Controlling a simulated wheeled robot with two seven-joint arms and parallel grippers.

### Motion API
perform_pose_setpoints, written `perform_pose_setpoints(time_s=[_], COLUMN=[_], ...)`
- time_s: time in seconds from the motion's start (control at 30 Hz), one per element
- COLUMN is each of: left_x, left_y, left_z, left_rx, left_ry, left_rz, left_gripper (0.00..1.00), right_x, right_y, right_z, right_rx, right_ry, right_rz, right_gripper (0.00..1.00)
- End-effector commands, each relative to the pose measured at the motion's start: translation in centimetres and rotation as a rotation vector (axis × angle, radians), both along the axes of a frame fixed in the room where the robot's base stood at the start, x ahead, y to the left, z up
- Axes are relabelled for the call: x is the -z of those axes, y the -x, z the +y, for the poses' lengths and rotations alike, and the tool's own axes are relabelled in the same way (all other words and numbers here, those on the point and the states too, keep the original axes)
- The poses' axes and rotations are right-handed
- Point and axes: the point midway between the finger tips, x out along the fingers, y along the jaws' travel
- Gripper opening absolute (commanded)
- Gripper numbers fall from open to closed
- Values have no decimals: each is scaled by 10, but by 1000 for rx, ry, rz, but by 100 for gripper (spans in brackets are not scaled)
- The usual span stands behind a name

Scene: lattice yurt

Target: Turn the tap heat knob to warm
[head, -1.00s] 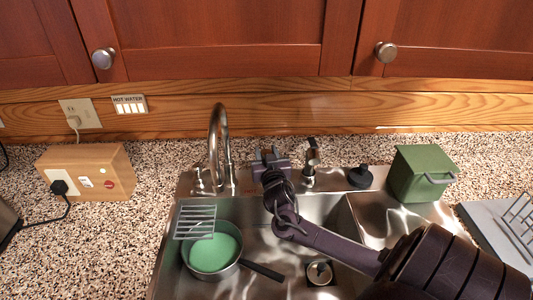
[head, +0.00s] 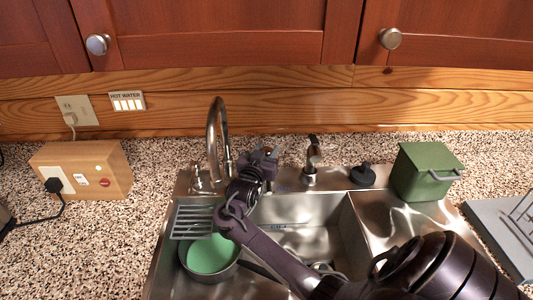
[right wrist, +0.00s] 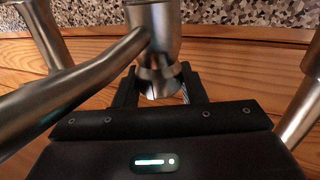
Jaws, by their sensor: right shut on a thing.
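The curved metal tap (head: 213,130) rises from the back rim of the sink. My right gripper (head: 263,157) is just right of the tap's base, and the arm hides the tap's right side. In the right wrist view, the black fingers of my right gripper (right wrist: 157,76) are shut around a shiny metal part, which looks like the tap heat knob (right wrist: 155,86). A thick metal cylinder rises above it and a metal bar slants off to the left. The knob's setting cannot be read. My left gripper is not in view.
A soap dispenser (head: 311,160) and dark stopper (head: 362,176) stand right of the tap. A green lidded box (head: 422,172) is farther right. A wooden socket box (head: 85,168) is left.

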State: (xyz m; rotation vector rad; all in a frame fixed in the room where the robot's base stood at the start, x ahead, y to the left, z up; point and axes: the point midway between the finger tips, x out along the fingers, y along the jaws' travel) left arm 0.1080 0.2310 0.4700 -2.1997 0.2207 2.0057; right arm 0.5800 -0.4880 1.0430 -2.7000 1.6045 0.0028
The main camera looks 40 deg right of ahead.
Motion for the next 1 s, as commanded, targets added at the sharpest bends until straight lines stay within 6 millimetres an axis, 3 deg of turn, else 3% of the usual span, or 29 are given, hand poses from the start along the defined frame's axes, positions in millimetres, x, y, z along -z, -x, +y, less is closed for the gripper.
perform_pose_setpoints(time_s=[0.47, 0.5, 0.63, 1.0], left_x=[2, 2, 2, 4], left_y=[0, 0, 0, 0], left_z=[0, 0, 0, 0], left_rx=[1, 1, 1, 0], left_ry=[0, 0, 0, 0], left_rz=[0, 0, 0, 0], left_gripper=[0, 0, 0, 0], right_x=[-1, -1, -1, 1], right_y=[0, 0, 0, 2], right_z=[0, 0, 0, 5], right_rx=[21, 21, 21, 20], right_ry=[4, 4, 3, 1], right_rz=[0, 0, -1, -2], right_gripper=[0, 38, 55, 58])
